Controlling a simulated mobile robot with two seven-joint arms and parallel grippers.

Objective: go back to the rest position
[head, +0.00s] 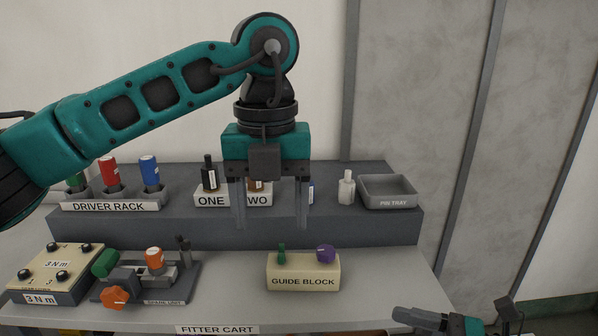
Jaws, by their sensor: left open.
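My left gripper (271,220) points down with its two fingers apart, and nothing shows between the fingertips. It hangs in front of the raised shelf, above and behind the guide block (303,272), and partly hides the bottles behind it. The arm comes in from the left, high over the driver rack (110,206). My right gripper (425,320) shows only in part at the bottom right, by the cart's front right corner. Its finger opening cannot be made out.
The fitter cart (380,290) carries a torque box (50,270), a clamp unit (150,285) and the guide block with green and purple pieces. On the shelf (370,228) stand the rack, dark bottles, a white bottle (346,188) and a grey tray (388,190). The cart's front right is clear.

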